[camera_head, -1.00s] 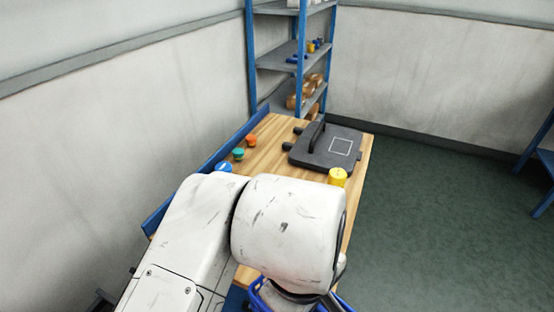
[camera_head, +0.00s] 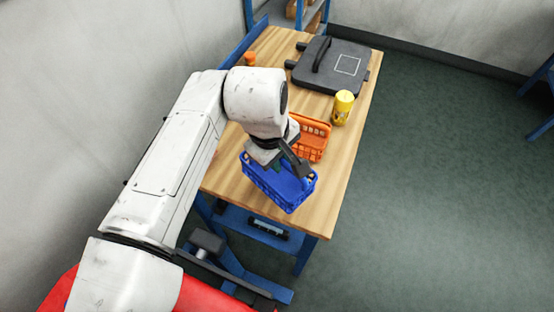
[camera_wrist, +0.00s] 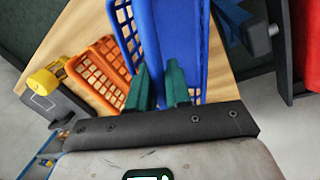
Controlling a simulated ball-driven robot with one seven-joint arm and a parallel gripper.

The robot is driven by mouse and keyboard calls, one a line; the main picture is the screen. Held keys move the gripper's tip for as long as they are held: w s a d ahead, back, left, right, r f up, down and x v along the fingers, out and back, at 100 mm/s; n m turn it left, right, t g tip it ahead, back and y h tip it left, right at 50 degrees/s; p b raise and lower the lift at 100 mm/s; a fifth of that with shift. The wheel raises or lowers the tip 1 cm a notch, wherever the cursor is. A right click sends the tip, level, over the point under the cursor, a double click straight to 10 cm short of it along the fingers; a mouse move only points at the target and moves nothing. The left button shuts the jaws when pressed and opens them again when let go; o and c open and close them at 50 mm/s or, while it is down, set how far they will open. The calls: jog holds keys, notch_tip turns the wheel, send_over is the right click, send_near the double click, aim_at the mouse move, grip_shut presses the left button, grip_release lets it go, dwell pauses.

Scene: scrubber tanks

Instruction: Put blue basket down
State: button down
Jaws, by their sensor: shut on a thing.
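The blue basket (camera_head: 279,186) is at the near end of the wooden workbench (camera_head: 318,209), under my gripper (camera_head: 291,166). It also shows large in the wrist view (camera_wrist: 186,30). My gripper (camera_wrist: 160,82) is shut on the basket's near part, its two green-tipped fingers reaching over it. The head view does not clearly show whether the basket's bottom touches the bench top. The basket looks roughly level. My wrist hides part of its far side.
An orange basket (camera_head: 313,138) stands just beyond the blue one. A yellow canister (camera_head: 343,107) and a dark grey case (camera_head: 330,64) stand farther back. Bare wood lies right of the blue basket, toward the bench's right edge. A blue rack stands behind the bench.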

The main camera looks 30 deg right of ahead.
aim_at(277, 175)
jog(key=shift+w+d+f, duration=0.15)
jog(key=shift+w+f, duration=0.3)
jog(key=shift+f, duration=0.1)
jog(key=shift+w+f+p, duration=0.15)
jog(key=shift+f+p, duration=0.15)
jog(key=shift+f, duration=0.65)
jog(key=shift+w+f+p, duration=0.1)
jog(key=shift+f+p, duration=0.15)
jog(key=shift+f, duration=0.65)
jog(key=c, duration=1.1)
grip_release()
jog(key=shift+f, duration=0.1)
jog(key=shift+o, duration=0.2)
